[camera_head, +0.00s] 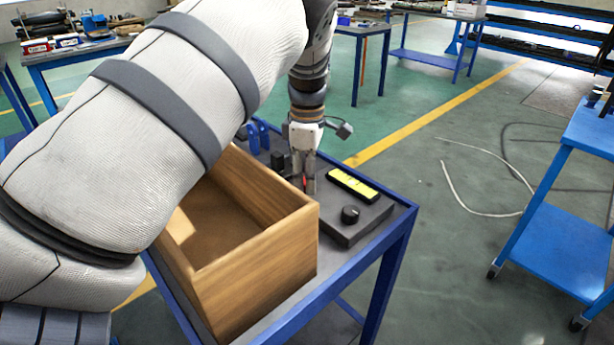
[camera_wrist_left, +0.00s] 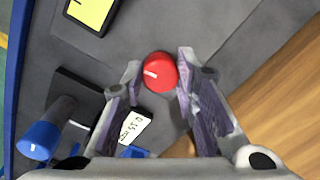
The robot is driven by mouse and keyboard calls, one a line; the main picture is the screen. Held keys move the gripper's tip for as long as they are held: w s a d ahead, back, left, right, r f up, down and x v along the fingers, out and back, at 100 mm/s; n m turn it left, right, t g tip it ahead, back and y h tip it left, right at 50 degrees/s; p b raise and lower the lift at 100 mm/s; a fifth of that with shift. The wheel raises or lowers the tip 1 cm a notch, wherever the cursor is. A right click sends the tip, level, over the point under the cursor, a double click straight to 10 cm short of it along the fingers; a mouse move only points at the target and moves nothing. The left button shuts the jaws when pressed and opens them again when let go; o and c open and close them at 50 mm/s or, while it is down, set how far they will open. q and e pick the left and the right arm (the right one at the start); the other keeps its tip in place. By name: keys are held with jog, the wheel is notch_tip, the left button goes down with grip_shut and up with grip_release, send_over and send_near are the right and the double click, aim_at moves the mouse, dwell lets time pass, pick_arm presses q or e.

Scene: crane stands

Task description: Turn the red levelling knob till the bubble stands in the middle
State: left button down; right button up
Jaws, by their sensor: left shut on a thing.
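The red knob (camera_wrist_left: 160,72) with a white mark line on its top sits between the fingertips of my left gripper (camera_wrist_left: 159,66) in the left wrist view. The gripper is shut on it. In the head view my left gripper (camera_head: 304,178) points down at the dark plate (camera_head: 343,232), and only a sliver of red shows between its fingers. A black level with a yellow window (camera_head: 353,185) lies just right of the gripper. It also shows in part in the left wrist view (camera_wrist_left: 92,12). I cannot make out where its bubble stands. My right gripper is not in view.
A black knob (camera_head: 350,214) stands on the plate in front of the level. A wooden box (camera_head: 265,275) stands close left of the plate. Blue-handled items (camera_head: 259,134) are behind the gripper. The blue table's edge (camera_head: 397,238) runs along the right, with open floor beyond.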

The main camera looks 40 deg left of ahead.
pick_arm(q)
jog(key=shift+f, duration=0.1)
dwell(0.5)
jog(key=c, duration=1.2)
grip_release()
jog(key=shift+c, duration=0.2)
notch_tip(320, 180, up, 12)
jog(key=shift+w, duration=0.1)
